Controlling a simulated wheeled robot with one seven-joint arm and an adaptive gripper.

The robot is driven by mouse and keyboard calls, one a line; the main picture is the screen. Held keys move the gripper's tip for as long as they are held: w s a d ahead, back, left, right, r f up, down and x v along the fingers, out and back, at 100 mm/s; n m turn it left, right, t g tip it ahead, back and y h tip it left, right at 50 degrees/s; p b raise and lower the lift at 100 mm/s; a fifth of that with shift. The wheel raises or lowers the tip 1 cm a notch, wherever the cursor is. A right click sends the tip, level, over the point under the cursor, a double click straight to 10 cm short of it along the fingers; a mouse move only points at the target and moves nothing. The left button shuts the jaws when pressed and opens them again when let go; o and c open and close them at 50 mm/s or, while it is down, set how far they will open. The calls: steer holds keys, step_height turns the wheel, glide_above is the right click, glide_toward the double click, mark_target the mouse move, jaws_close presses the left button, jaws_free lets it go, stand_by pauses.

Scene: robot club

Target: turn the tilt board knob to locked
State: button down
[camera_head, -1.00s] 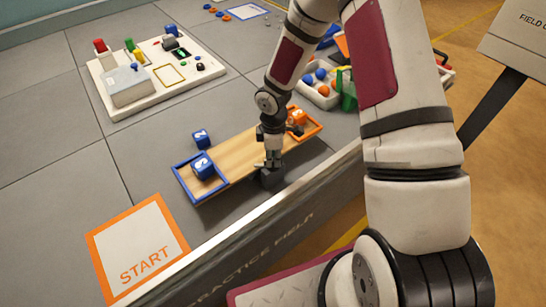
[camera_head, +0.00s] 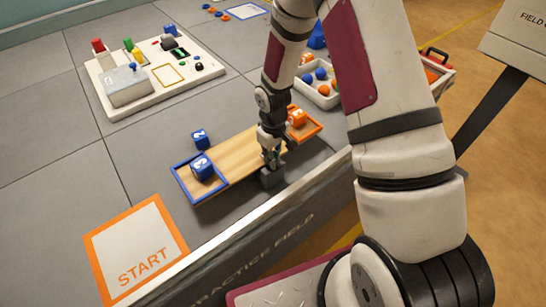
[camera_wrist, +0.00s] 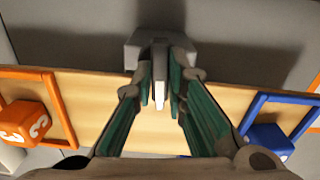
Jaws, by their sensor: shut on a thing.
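The tilt board (camera_head: 238,157) is a wooden plank with a blue-framed end and an orange-framed end. A dark grey block (camera_head: 270,178) stands at its near long side. In the wrist view, the block (camera_wrist: 148,36) carries the grey knob (camera_wrist: 160,75) with a pale stripe. My gripper (camera_wrist: 160,88) has its two green-padded fingers on either side of the knob, closed on it. In the head view my gripper (camera_head: 270,160) hides the knob. Which marking the knob points at cannot be read.
A blue cube (camera_head: 202,168) sits in the blue-framed end and an orange cube (camera_head: 297,117) in the orange-framed end. A white panel (camera_head: 153,72) stands farther back. The START square (camera_head: 145,262) is clear.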

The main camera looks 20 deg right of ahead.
steer(key=shift+m, duration=0.6)
steer(key=c, duration=1.6)
jaws_free()
step_height(320, 180, up, 12)
